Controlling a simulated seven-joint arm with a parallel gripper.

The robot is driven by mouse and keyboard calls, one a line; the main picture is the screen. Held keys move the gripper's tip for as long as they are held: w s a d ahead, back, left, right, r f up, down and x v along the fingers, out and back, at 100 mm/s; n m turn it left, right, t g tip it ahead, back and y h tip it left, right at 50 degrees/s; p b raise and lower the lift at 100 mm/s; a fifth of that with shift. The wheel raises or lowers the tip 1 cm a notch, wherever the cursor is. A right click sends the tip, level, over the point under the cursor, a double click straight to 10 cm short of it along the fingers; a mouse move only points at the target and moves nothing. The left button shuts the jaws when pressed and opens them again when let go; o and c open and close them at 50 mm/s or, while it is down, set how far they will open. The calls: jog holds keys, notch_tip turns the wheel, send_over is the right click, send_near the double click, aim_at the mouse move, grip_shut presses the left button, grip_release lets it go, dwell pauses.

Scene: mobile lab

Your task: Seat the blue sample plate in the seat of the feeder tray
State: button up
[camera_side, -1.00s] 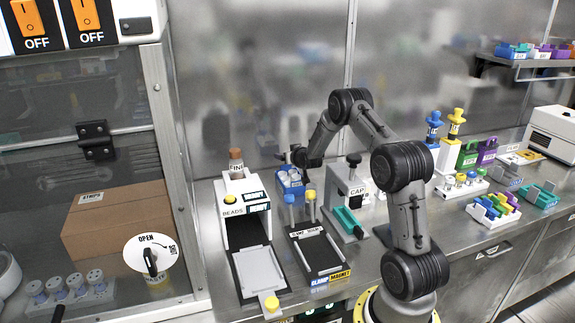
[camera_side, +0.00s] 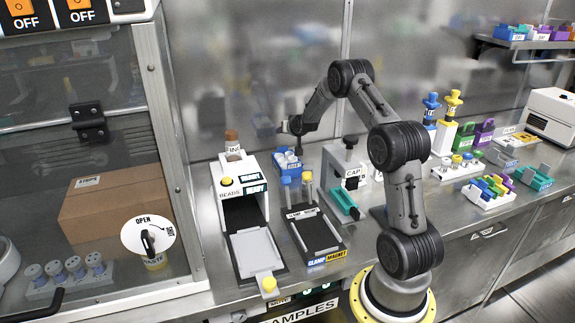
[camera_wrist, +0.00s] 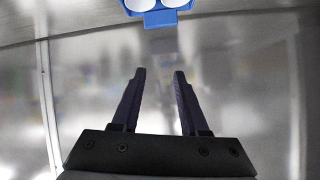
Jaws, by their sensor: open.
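A blue plate or rack with white round tops (camera_side: 287,161) stands on the bench behind the two tray stations; a blue edge with two white discs shows at the top of the wrist view (camera_wrist: 158,12). I cannot tell for sure that it is the sample plate. The pale grey tray (camera_side: 257,252) slides out at the front of the beads machine and looks empty; I take it for the feeder tray.
The beads machine (camera_side: 232,182) stands left of the rack. A dark clamp magnet station (camera_side: 318,235) with upright posts is right of the tray, and the capper (camera_side: 343,170) stands beyond. A glass-fronted cabinet (camera_side: 95,200) borders the left. Small racks (camera_side: 490,190) sit far right.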

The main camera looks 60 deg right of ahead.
aim_at(294, 159)
jog(key=m, duration=0.1)
jog(key=m+g+y, duration=0.1)
jog(key=m, duration=0.1)
jog(key=shift+s+d+m+g+y, duration=0.25)
jog(key=shift+d+m+g+y, duration=0.05)
jog(key=shift+d+g+y, duration=0.1)
jog(key=shift+s+a+r+m+g+y, duration=0.15)
jog(key=shift+s+m+g+y, duration=0.25)
jog(key=shift+m, duration=0.5)
jog(key=s+a+r+m+g+y, duration=0.5)
jog(key=s+a+r+m+y, duration=0.2)
jog(key=m, duration=0.3)
jog(key=shift+w+a+f, duration=0.15)
jog(key=shift+w+f, duration=0.15)
jog(key=shift+f, duration=1.95)
jog(key=shift+w+a+f, duration=0.1)
jog(key=shift+w+f, duration=0.15)
jog(key=shift+f, duration=2)
jog(key=shift+w+a+f, duration=0.15)
jog(key=shift+w+f, duration=0.15)
jog(key=shift+f, duration=1.95)
grip_shut()
